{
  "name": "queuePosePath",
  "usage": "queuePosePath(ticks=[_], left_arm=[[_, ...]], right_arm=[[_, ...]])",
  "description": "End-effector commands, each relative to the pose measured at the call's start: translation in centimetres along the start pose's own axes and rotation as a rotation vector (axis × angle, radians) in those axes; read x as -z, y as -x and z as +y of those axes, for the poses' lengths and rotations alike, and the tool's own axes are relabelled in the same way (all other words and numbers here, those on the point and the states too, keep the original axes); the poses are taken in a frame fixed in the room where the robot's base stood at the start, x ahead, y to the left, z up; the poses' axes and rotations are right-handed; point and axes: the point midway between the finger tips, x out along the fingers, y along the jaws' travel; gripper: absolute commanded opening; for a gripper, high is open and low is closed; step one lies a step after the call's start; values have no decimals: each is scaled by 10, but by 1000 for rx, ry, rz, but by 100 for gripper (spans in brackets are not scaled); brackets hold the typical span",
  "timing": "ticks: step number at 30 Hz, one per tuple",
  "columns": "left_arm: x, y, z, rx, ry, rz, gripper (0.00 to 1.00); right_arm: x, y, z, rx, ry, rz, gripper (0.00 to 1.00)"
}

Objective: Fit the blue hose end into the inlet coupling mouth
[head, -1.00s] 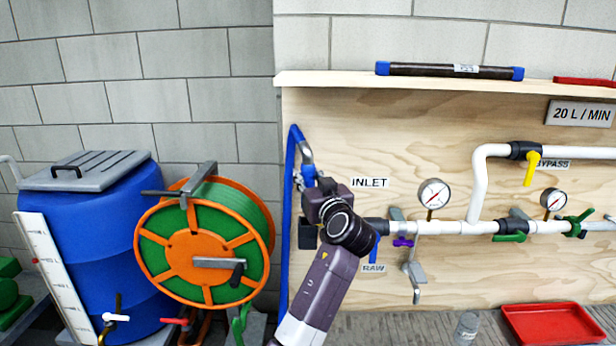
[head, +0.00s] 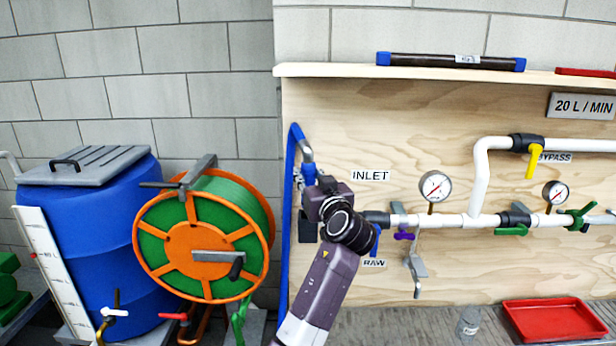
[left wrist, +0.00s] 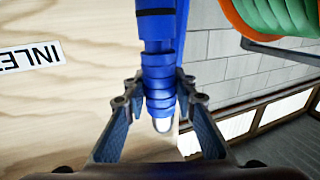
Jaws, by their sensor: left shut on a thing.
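The blue hose (head: 290,215) runs down the left edge of the plywood board in the head view. My left gripper (head: 306,180) is at its upper part, beside a silver bent piece (head: 306,150). In the left wrist view, the left gripper (left wrist: 158,108) is shut on the ribbed blue hose end (left wrist: 160,75), with a finger on each side. A pale rounded tip shows just below the blue rings. The dark inlet coupling (head: 377,218) is at the left end of the white pipe, right of the gripper. My wrist partly covers it, and its mouth is hidden. My right gripper is not in view.
An orange and green hose reel (head: 205,245) and a blue barrel (head: 100,245) stand left of the board. The INLET label (head: 370,176) is above the coupling. A purple handle (head: 404,235) and a grey lever (head: 415,268) project near it. A shelf (head: 440,70) runs above.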

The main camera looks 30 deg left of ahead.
Motion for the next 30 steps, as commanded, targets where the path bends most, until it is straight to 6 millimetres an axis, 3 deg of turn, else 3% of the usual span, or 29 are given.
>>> queuePosePath(ticks=[30], left_arm=[[1,0,0,0,1,2,0]], right_arm=[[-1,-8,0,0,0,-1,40]])
